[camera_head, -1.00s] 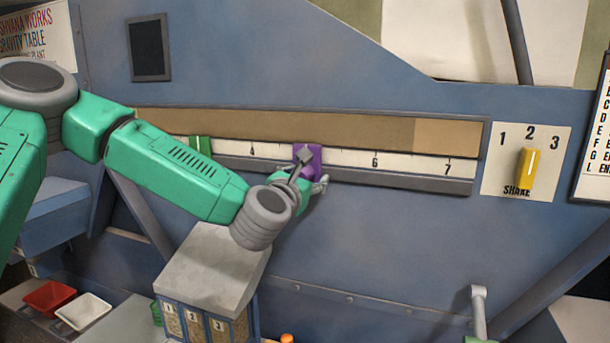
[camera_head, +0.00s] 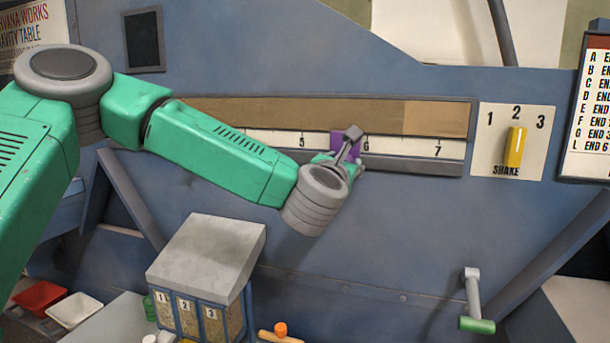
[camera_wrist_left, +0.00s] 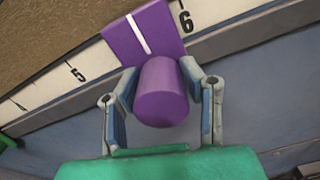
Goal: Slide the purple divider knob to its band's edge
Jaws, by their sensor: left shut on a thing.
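The purple divider knob (camera_wrist_left: 162,95) is a round purple grip on a purple plate with a white line. In the left wrist view it sits between the two fingers of my left gripper (camera_wrist_left: 163,92), which is shut on it. The white line on the plate lies between marks 5 and 6, nearer 6. In the head view the purple plate (camera_head: 343,144) shows on the numbered scale (camera_head: 400,147), partly hidden by my left gripper (camera_head: 349,158). The two-tone brown band (camera_head: 300,112) runs above the scale; its lighter section begins right of the knob. My right gripper is not in view.
A grey rail (camera_head: 420,165) runs under the scale. A yellow SHAKE knob (camera_head: 515,147) is on a plate at right, beside a lettered card (camera_head: 592,110). Below are a grey-topped bin box (camera_head: 208,250) and a green-handled crank (camera_head: 477,324). The panel right of my gripper is clear.

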